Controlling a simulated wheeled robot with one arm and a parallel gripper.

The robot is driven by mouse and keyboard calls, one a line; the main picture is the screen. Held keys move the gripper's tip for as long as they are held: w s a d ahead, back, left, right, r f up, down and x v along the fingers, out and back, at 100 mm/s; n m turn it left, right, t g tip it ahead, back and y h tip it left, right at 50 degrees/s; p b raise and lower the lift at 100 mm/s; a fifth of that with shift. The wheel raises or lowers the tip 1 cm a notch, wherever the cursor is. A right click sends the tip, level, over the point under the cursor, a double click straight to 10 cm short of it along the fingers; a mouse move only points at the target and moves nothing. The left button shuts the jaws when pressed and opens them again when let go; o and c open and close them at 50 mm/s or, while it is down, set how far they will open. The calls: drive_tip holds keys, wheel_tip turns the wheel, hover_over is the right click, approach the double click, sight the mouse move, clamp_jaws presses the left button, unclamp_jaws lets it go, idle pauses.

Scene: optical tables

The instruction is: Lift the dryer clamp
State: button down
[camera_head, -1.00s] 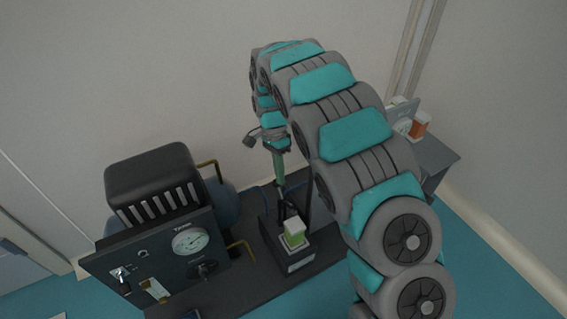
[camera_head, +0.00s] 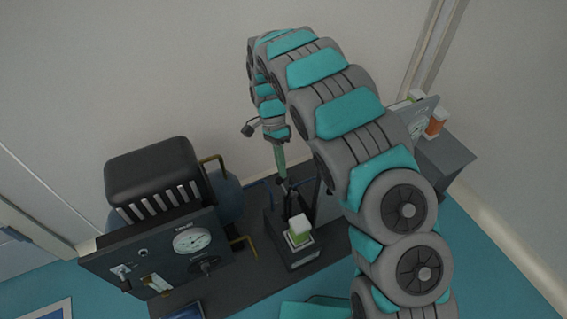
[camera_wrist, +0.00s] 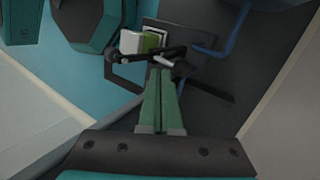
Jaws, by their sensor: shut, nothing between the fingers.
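The dryer clamp (camera_wrist: 146,54) appears to be the dark bar across a white and green block (camera_wrist: 130,41) in the wrist view. A short pale pin shows at its right end. In the head view the block (camera_head: 299,231) sits on a small dark box, with dark clamp arms (camera_head: 291,203) behind it. My gripper (camera_wrist: 161,73) has its green fingers together and empty, with the tips close to the bar and pin. I cannot tell whether they touch. In the head view my gripper (camera_head: 281,172) points down just above the clamp arms.
A dark panel with a gauge (camera_head: 192,240) and a black ribbed unit (camera_head: 155,180) stand left of the clamp. Brass pipes (camera_head: 240,242) lie between them. A grey cabinet (camera_head: 443,158) with an orange-labelled bottle is at the right. A blue tube (camera_wrist: 228,36) runs near my fingers.

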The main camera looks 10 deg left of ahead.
drive_tip(key=shift+w+a+f, duration=0.4)
drive_tip(key=shift+w+f, duration=0.15)
drive_tip(key=shift+f, duration=0.25)
drive_tip(key=shift+w+a+f, duration=0.35)
drive_tip(key=shift+w+f, duration=0.2)
drive_tip(key=shift+f, duration=0.25)
drive_tip(key=shift+f, duration=0.1)
drive_tip(key=v, duration=0.8)
